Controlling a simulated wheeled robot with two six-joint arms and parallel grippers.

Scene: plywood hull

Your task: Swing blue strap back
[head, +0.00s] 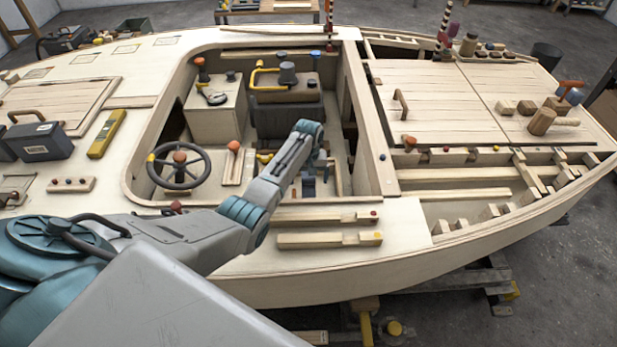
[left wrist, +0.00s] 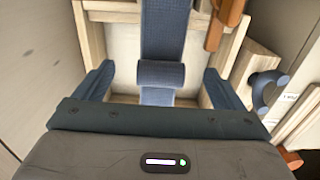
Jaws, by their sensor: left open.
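The blue strap (left wrist: 164,30) runs down the middle of the left wrist view over a pale wooden frame. It has a rolled or folded part (left wrist: 160,74) across it, with a short flat length below. My left gripper (left wrist: 162,84) is open, one finger on each side of the strap, with a gap on both sides. In the head view my left gripper (head: 308,185) reaches down into the cockpit opening, mostly hidden behind its own arm. I cannot make out the strap clearly there. My right gripper is not in view.
A steering wheel (head: 180,166) and an orange-knobbed lever (head: 234,147) stand left of the left gripper. A box with black controls (head: 286,100) is behind it. In the left wrist view an orange-brown bar (left wrist: 222,22) and a dark round-ended part (left wrist: 268,82) lie close on the right.

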